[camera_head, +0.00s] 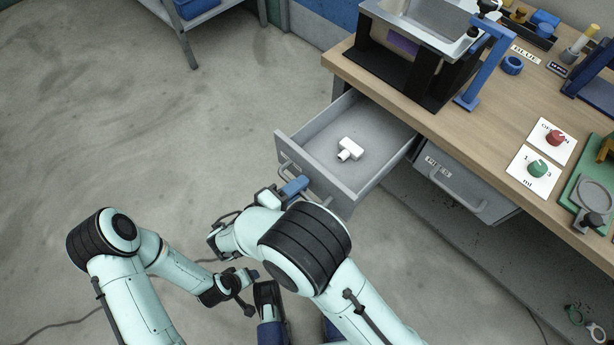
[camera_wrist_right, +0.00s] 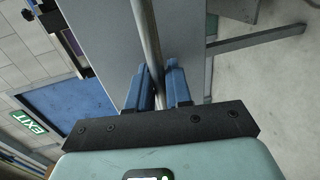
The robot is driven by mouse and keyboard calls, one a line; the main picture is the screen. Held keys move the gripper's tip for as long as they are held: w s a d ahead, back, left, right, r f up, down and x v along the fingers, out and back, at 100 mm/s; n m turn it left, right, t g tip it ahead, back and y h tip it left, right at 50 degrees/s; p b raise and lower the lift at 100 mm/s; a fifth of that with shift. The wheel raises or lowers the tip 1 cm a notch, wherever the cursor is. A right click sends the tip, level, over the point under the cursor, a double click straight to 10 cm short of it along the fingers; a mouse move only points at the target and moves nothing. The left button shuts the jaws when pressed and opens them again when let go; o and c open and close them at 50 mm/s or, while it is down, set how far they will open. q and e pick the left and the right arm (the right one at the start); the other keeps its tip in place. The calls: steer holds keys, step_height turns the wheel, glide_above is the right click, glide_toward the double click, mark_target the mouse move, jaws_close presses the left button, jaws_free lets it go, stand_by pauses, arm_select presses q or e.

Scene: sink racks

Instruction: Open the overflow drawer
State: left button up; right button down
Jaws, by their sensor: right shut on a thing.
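A grey drawer (camera_head: 372,182) stands pulled out from under the wooden workbench, with a white object (camera_head: 350,149) lying inside it. Its front carries a bar handle (camera_head: 290,172); any label there is too small to read. My right gripper (camera_head: 294,187) is at this handle, with blue fingers. In the right wrist view, the fingers of my right gripper (camera_wrist_right: 160,88) are shut on the metal handle bar (camera_wrist_right: 147,45), one finger on each side. My left gripper (camera_head: 262,276) is low in the head view, away from the drawer; its fingers are not clear.
A second grey drawer (camera_head: 462,185) under the bench is shut. The wooden bench top (camera_head: 470,122) holds a black-framed device, a blue stand (camera_head: 487,65) and cards with red and green knobs. The floor to the left (camera_head: 150,120) is clear.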

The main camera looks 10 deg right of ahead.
steer(key=shift+s+a, duration=0.4)
steer(key=shift+a, duration=0.1)
steer(key=c, duration=1.2)
jaws_free()
arm_select(q)
steer(key=shift+s, duration=0.1)
